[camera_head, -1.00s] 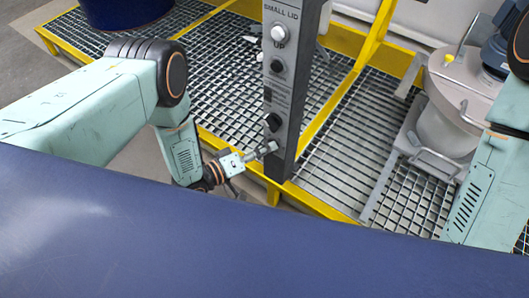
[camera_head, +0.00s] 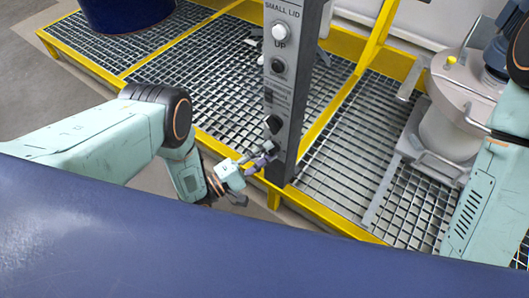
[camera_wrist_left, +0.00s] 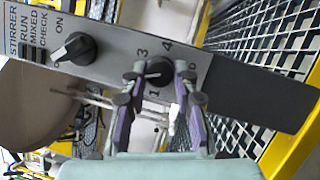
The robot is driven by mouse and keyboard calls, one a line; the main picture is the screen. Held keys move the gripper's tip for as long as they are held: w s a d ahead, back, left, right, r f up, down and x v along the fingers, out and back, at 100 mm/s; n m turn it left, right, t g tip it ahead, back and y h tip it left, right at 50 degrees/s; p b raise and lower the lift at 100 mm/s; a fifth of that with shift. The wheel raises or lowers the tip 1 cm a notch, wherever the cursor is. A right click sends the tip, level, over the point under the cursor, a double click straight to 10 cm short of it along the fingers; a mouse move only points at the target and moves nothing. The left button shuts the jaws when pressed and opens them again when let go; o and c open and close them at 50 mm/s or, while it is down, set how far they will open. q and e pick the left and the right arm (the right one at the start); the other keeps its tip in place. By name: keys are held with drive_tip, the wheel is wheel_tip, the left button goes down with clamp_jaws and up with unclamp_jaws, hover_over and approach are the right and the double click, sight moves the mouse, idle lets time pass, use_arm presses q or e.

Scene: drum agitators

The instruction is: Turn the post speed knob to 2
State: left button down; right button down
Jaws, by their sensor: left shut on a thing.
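The grey control post (camera_head: 290,70) stands upright in the head view. My left gripper (camera_wrist_left: 160,90) is shut on this knob, with a finger on each side. In the head view my left gripper (camera_head: 265,153) reaches the post's lower front and largely hides the knob. The fingers cover part of the dial, and I cannot read the pointer or see the 2. My right gripper is out of view.
A black stirrer switch (camera_head: 273,123) sits just above the speed knob; it also shows in the left wrist view (camera_wrist_left: 75,48). White and black buttons are higher up. Yellow-framed grating (camera_head: 330,190) surrounds the post. A pale vessel (camera_head: 450,125) stands at right.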

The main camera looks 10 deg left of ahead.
use_arm(q)
drive_tip(key=shift+n, duration=0.5)
drive_tip(key=c, duration=1)
unclamp_jaws()
drive_tip(key=shift+c, duration=0.2)
drive_tip(key=shift+s, duration=0.1)
drive_tip(key=v, duration=1.2)
drive_tip(key=shift+f, duration=0.2)
drive_tip(key=shift+d+r, duration=0.1)
